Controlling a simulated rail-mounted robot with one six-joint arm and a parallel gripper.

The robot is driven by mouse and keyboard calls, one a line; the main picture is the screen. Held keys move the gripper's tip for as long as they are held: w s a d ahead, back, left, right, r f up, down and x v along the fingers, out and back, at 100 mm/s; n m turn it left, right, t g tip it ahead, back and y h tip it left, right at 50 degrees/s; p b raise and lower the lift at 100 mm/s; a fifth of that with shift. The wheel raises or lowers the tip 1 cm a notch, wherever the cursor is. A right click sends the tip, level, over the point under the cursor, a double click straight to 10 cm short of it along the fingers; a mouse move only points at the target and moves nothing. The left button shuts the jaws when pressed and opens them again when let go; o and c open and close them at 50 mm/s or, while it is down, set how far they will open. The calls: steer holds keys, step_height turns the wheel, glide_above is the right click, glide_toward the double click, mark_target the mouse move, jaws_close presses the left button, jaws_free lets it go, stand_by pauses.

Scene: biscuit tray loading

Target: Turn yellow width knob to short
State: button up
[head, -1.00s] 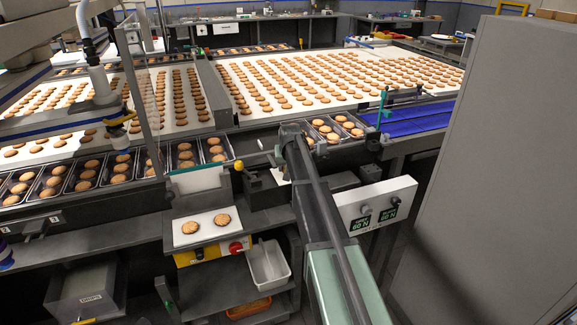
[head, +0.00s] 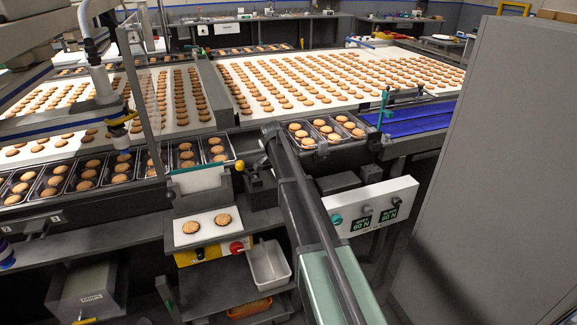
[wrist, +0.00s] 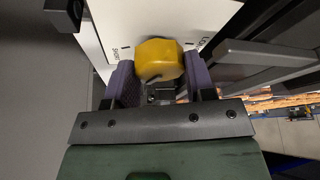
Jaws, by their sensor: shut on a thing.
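The yellow knob (wrist: 160,60) sits on a white panel (wrist: 128,22) in the wrist view, with small dark lettering on the panel to its left and right. The lettering on the left looks like "short", the one on the right like "long". My gripper (wrist: 158,82) has its purple pads on both sides of the knob and is shut on it. A dark mark shows near the lower edge of the knob; I cannot tell the exact setting. In the head view my arm hides the gripper and I cannot make out the held knob.
In the head view a white control box (head: 366,208) with a green knob (head: 337,219) and displays stands right of my arm. Biscuit trays (head: 345,140) line the conveyor behind. A white bin (head: 268,265) stands left of the arm. A grey cabinet (head: 490,170) fills the right.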

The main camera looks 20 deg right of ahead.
steer(key=m+g, duration=0.1)
steer(key=m, duration=0.3)
steer(key=shift+w+m+g, duration=0.1)
steer(key=shift+m+g, duration=0.2)
steer(key=shift+g, duration=0.1)
steer(key=shift+m+g, duration=0.8)
steer(key=shift+m, duration=1.1)
steer(key=o, duration=0.9)
steer(key=p+v, duration=1)
steer(key=shift+w+r, duration=0.1)
steer(key=shift+r, duration=0.35)
